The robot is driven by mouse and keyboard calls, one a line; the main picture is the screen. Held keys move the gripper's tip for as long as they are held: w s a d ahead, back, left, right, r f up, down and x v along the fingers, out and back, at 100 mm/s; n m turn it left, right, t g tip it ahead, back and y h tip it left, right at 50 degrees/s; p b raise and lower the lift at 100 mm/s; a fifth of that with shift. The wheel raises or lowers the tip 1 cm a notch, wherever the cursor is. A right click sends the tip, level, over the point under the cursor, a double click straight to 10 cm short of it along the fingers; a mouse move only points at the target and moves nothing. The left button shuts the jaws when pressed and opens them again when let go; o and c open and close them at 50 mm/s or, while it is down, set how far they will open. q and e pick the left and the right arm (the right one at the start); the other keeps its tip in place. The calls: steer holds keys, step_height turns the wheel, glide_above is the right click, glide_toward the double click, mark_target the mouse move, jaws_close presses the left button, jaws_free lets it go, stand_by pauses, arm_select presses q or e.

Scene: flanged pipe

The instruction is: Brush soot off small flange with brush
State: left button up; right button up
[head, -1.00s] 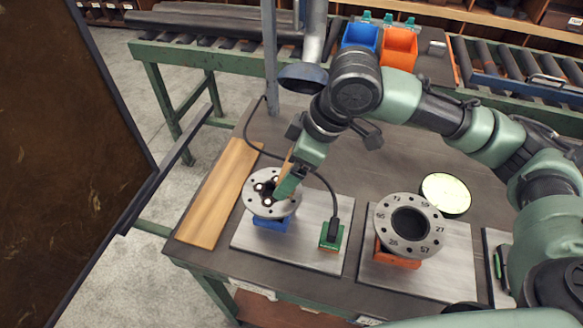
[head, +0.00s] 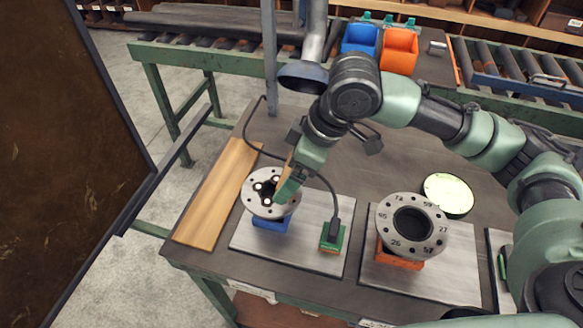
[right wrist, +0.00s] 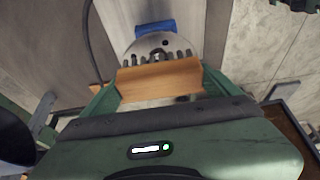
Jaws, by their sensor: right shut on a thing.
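The small flange (head: 257,204) is a grey ring on a blue support (head: 270,223), left of the middle in the head view. Dark patches lie around its bore. It also shows in the right wrist view (right wrist: 147,44), partly hidden. My right gripper (head: 286,190) is over the flange's right side, pointing down. In the right wrist view its fingers are shut on the brush's wooden block (right wrist: 160,80). The brush's dark bristles (right wrist: 158,58) point toward the flange face and appear at or very near it; contact cannot be told. My left gripper is not in view.
A larger flange (head: 432,228) with numbers stands on an orange support to the right. A green block with a black cable (head: 333,236) stands between them. A wooden board (head: 215,195) lies left. A funnel-like hood (head: 303,77) hangs behind. A round tin (head: 449,193) sits at right.

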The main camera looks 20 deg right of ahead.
steer(key=shift+f+b, duration=0.35)
steer(key=shift+f, duration=1.35)
steer(key=shift+a+r, duration=0.1)
